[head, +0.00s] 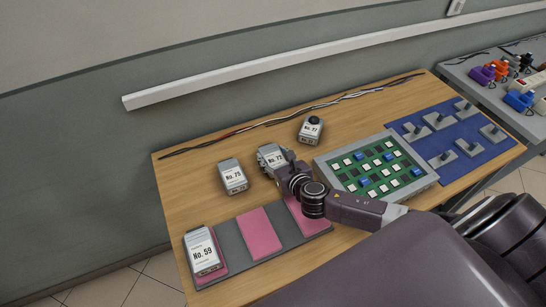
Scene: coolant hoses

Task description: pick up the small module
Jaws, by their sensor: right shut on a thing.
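My right gripper (284,160) reaches over the wooden table and is shut on the grey module marked No. 72 (271,156). The gripper hides part of that module's right side, and I cannot tell whether it touches the table. A module marked No. 75 (233,177) stands to its left, apart from the gripper. A small module marked No. 77 (311,130), with a dark round top part, stands behind to the right. A larger-looking module marked No. 59 (203,252) is at the front left. My left gripper is not in view.
A dark tray (281,232) with pink pads (258,233) lies at the front, with No. 59 at its left end. A green grid board (376,168) and a blue mat (461,146) with grey pieces lie right. Cables (290,117) run along the back edge.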

